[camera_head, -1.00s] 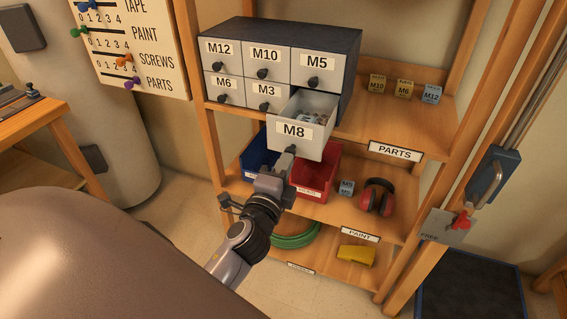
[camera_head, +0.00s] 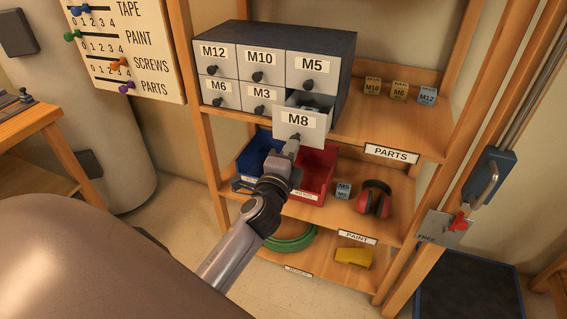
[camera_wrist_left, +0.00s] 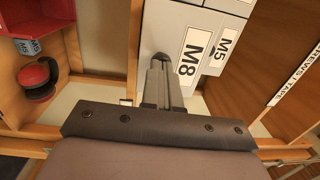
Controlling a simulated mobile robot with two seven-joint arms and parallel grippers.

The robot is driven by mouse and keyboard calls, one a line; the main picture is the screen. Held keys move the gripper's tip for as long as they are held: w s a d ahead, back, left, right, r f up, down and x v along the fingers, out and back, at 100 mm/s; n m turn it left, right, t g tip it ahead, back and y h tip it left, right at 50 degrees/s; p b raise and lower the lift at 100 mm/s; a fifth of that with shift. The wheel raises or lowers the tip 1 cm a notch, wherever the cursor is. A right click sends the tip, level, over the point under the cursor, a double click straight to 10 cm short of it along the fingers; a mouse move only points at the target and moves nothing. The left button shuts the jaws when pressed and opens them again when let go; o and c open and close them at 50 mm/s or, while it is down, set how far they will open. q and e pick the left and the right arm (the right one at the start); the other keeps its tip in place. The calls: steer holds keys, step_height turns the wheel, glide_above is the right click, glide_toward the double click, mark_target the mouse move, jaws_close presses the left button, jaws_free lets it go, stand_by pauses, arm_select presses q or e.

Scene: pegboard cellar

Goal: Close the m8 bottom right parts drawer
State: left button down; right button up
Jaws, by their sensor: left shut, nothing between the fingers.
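The M8 drawer (camera_head: 299,123) is the bottom right drawer of the dark parts cabinet (camera_head: 345,75). It stands partly out, with some of its inside showing behind the front. In the left wrist view the M8 front (camera_wrist_left: 190,52) fills the middle. My left gripper (camera_head: 293,143) is shut and empty, its fingertips at the lower part of the M8 front near the knob. In the left wrist view the closed fingers (camera_wrist_left: 160,66) reach the front at the dark knob; whether they touch it is hard to tell. My right gripper is not in view.
The M5 drawer (camera_head: 314,68) above and the other drawers are shut. A blue bin (camera_head: 253,160) and a red bin (camera_head: 318,173) stand on the shelf below, close to my left arm. Labelled blocks (camera_head: 399,91) sit right of the cabinet. Red earmuffs (camera_head: 375,199) lie lower right.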

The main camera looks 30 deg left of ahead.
mark_target(300, 133)
arm_select(q)
steer(key=b+x, duration=0.1)
steer(key=x, duration=0.3)
steer(key=b+x, duration=0.1)
steer(key=x, duration=0.4)
steer(key=shift+w+d+f, duration=0.15)
steer(key=shift+w+f, duration=0.1)
steer(key=shift+w, duration=0.1)
steer(key=shift+r, duration=0.3)
steer(key=shift+r, duration=0.1)
